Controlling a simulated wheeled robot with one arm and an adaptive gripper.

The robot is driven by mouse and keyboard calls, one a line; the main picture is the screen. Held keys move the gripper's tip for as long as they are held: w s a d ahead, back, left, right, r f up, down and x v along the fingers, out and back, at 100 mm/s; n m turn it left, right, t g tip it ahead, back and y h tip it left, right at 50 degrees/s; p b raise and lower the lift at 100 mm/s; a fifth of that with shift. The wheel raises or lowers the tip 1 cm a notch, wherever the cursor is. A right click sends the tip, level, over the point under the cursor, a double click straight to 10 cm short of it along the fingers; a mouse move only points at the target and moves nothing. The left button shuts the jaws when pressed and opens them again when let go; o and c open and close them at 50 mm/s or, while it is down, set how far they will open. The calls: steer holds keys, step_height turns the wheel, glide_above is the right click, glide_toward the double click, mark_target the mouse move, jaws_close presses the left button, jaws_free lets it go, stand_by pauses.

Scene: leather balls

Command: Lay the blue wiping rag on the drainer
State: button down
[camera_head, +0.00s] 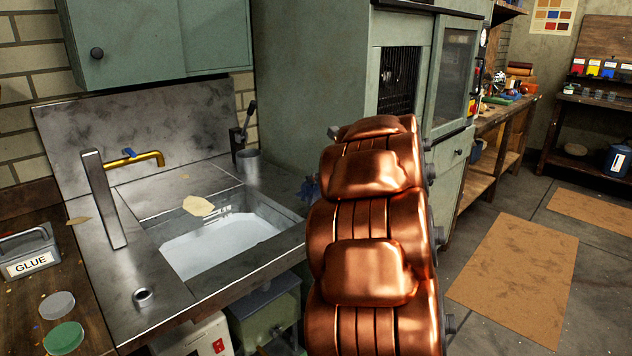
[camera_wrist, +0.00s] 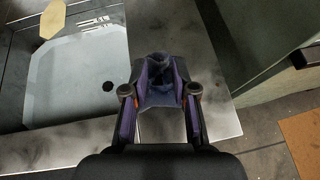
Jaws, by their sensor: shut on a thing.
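The blue rag (camera_wrist: 163,72) is bunched up between the fingers of my gripper (camera_wrist: 160,91) in the wrist view, with folds standing up past the fingertips. My gripper is shut on it. In the head view only a small dark blue bit of the rag (camera_head: 309,188) shows left of my copper-coloured arm, which hides the gripper. The rag is over the right side of the steel sink unit; I cannot tell whether it touches the metal. The flat steel top (camera_head: 122,292) left of the basin looks like the drainer, but I cannot be sure.
The basin (camera_head: 222,246) holds pale water, with a yellowish scrap (camera_head: 198,206) over its far edge. A glue box (camera_head: 29,255) is at the left.

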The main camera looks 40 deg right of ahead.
steer(key=shift+w+d+f+p, duration=0.15)
steer(key=shift+w+d+p, duration=0.05)
steer(key=shift+w+d, duration=0.75)
steer(key=shift+w+d+f+p, duration=0.1)
steer(key=shift+w+d+p, duration=0.1)
steer(key=shift+w+d, duration=0.65)
steer(key=shift+w+a+f, duration=0.15)
steer(key=shift+w+f, duration=0.05)
steer(key=shift+w, duration=0.25)
steer(key=shift+s+f, duration=0.1)
steer(key=shift+f, duration=1.45)
steer(key=shift+f+b, duration=0.1)
steer(key=shift+b, duration=0.25)
steer(key=c, duration=0.9)
jaws_free()
steer(key=shift+s+r, duration=0.25)
steer(key=shift+s, duration=0.05)
steer(key=v, duration=1.1)
